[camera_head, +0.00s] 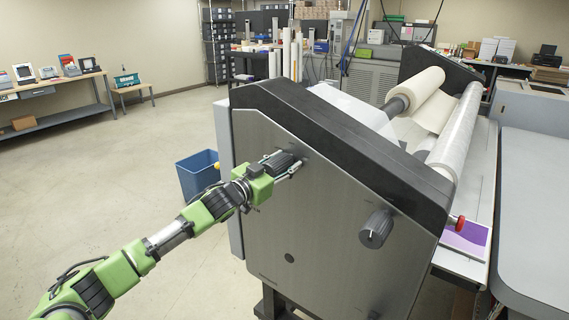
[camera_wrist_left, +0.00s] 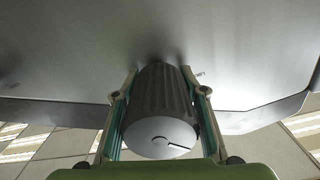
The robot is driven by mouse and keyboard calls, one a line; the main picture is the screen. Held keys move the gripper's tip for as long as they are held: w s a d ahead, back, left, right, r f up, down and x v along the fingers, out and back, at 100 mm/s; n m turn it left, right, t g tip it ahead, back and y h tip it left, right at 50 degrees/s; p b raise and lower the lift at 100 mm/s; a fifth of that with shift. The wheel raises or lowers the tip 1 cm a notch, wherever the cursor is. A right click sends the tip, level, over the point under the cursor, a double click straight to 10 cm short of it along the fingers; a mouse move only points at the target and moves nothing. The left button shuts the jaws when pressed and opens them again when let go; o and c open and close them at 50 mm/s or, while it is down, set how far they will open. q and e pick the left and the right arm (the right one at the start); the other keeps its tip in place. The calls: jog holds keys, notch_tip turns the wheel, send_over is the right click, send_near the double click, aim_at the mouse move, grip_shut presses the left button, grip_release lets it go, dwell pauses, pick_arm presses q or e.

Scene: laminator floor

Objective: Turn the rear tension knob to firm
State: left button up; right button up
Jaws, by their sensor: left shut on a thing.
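The laminator's grey side panel (camera_head: 330,220) faces me in the head view. My left gripper (camera_head: 288,165) is at the panel's upper left, shut on the rear tension knob. In the left wrist view the knob (camera_wrist_left: 163,105) is a ribbed dark grey cylinder with a pale end face and a dark pointer line. The line points to the right in that view. The gripper's two fingers (camera_wrist_left: 160,112) lie along opposite sides of the knob. In the head view the gripper mostly hides this knob. A second ribbed knob (camera_head: 376,228) sits free on the panel's right. My right gripper is not in view.
A blue bin (camera_head: 198,172) stands on the floor behind the laminator's left edge. White film rolls (camera_head: 458,130) lie across the machine's top. A red knob (camera_head: 459,222) and a purple sheet (camera_head: 468,238) are at the right. The floor at left is open.

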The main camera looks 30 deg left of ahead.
pick_arm(q)
jog(key=m, duration=0.4)
jog(key=shift+m, duration=0.3)
jog(key=shift+m+p, duration=0.35)
jog(key=shift+m, duration=1.85)
jog(key=o, duration=1.2)
jog(key=shift+c, duration=0.2)
jog(key=shift+s, duration=0.1)
jog(key=shift+s+f, duration=0.1)
jog(key=shift+s, duration=0.45)
jog(key=s, duration=1)
jog(key=shift+s+a, duration=0.35)
jog(key=shift+a, duration=0.1)
